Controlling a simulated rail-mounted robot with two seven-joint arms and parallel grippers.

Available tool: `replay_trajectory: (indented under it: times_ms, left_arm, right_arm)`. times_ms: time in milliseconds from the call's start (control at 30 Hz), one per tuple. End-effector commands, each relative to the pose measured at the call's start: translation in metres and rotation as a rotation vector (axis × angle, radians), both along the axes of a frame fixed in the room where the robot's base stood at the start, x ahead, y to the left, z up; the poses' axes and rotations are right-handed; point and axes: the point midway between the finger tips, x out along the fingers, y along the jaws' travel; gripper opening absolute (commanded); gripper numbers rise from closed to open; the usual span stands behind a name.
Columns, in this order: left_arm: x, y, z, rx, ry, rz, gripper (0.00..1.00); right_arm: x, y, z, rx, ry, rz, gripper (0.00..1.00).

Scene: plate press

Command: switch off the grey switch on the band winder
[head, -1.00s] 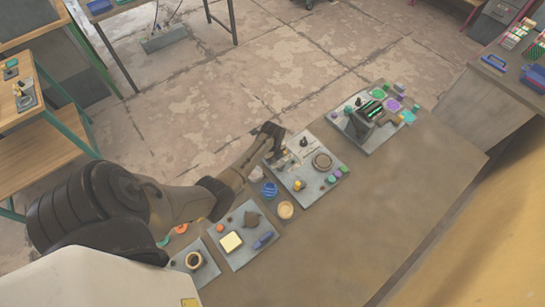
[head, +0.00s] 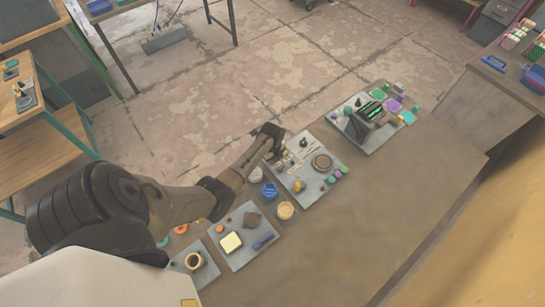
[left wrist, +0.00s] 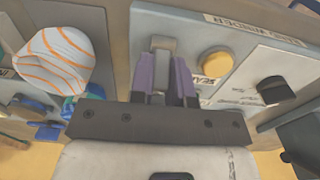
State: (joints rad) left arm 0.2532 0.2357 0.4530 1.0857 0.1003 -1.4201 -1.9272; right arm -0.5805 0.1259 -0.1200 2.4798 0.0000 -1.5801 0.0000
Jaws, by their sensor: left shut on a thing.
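The band winder is a grey plate (head: 307,181) in the middle of the bench in the head view; its panel (left wrist: 195,28) with the printed name fills much of the left wrist view. The grey switch (left wrist: 162,45) shows there as a small grey lever on this panel. My left gripper (left wrist: 163,83) has its purple fingers on either side of the lever, shut on it. In the head view my left gripper (head: 275,150) is at the plate's upper left corner and hides the switch. Which way the lever is set cannot be told. My right gripper is out of view.
Beside the switch are a yellow round button (left wrist: 214,63) and a black knob (left wrist: 274,90). A white, orange-striped thing (left wrist: 55,58) stands close on the left. A blue jar (head: 269,190) and a tan jar (head: 285,210) stand near the plate.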

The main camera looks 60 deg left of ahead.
Motion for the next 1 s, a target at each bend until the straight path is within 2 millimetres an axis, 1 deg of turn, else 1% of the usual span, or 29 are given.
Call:
replay_trajectory:
  times_ms: [167,333,467,700,1000]
  left_arm:
    - [-0.001,0.004,0.002,-0.049,-0.008,0.002,0.0]
    - [-0.002,0.008,0.002,-0.162,-0.024,0.004,0.0]
    - [-0.002,0.013,0.0,-0.275,-0.042,0.003,0.0]
    - [-0.003,0.019,-0.004,-0.491,-0.078,0.002,0.0]
    - [-0.004,0.026,-0.005,-0.708,-0.115,0.001,0.0]
  right_arm:
    - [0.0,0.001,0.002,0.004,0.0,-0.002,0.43]
    - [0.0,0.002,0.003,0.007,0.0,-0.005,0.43]
    - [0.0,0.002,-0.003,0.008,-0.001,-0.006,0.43]
    - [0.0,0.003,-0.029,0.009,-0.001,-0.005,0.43]
    - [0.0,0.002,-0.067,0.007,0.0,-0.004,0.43]
